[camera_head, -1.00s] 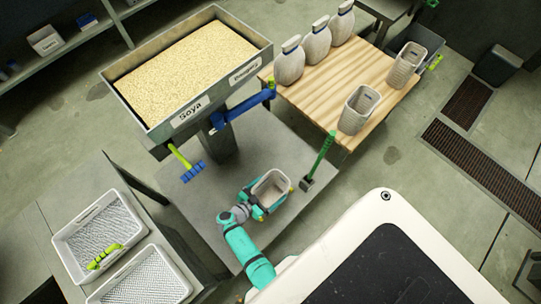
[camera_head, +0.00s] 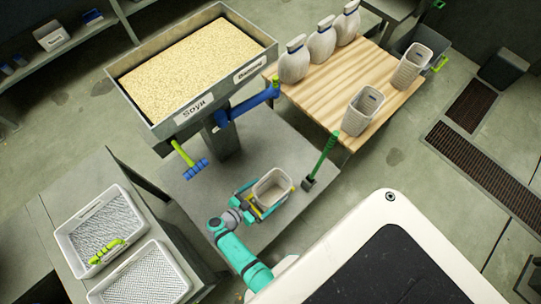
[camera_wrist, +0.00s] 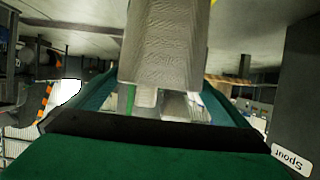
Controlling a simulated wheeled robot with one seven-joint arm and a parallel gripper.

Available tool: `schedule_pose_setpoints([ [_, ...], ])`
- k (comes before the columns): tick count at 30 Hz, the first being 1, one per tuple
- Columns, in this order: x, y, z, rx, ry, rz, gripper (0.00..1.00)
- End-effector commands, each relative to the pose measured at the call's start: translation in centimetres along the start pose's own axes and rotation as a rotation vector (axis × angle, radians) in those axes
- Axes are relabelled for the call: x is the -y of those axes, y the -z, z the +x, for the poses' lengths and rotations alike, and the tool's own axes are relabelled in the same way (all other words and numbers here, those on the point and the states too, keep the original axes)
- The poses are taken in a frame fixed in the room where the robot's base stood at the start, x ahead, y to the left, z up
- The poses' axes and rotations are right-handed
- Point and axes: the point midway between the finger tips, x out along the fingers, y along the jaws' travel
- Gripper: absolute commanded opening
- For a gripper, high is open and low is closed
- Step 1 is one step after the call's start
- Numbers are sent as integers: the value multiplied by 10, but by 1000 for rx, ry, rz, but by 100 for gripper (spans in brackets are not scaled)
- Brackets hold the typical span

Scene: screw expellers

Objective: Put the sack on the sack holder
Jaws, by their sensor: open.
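The pale open-topped sack (camera_head: 271,190) stands upright on the grey platform below the soya hopper. Yellow pieces (camera_head: 284,200) border its near sides and may belong to the sack holder; I cannot tell for certain. My teal gripper (camera_head: 256,200) is open at the sack's lower left, with its fingers spread to either side of the sack's near end. In the wrist view the sack (camera_wrist: 165,45) fills the upper middle, beyond and between my two green fingers (camera_wrist: 155,100). I see no finger closed on it. The sack's base and its contact with the holder are hard to make out.
The hopper (camera_head: 185,118) full of soya stands behind, with a blue lever (camera_head: 250,105). A green-handled post (camera_head: 322,160) stands just right of the sack. A wooden table (camera_head: 330,92) holds sacks and bottle-shaped bags. White trays (camera_head: 93,228) sit at left.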

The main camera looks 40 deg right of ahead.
Motion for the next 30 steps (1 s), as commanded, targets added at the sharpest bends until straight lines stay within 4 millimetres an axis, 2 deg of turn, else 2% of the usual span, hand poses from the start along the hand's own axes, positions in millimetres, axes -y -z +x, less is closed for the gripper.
schedule_pose_setpoints([
  [3, 0, 0, -25, 1, 4, -1, 100],
  [9, 0, 0, -53, 1, 2, -1, 100],
  [15, 0, 0, -65, 0, 0, -2, 100],
  [21, -3, -3, -65, 11, 4, -12, 100],
  [25, -16, -18, -65, 78, 32, -75, 100],
  [30, -49, -55, -73, 266, 152, -248, 100],
])
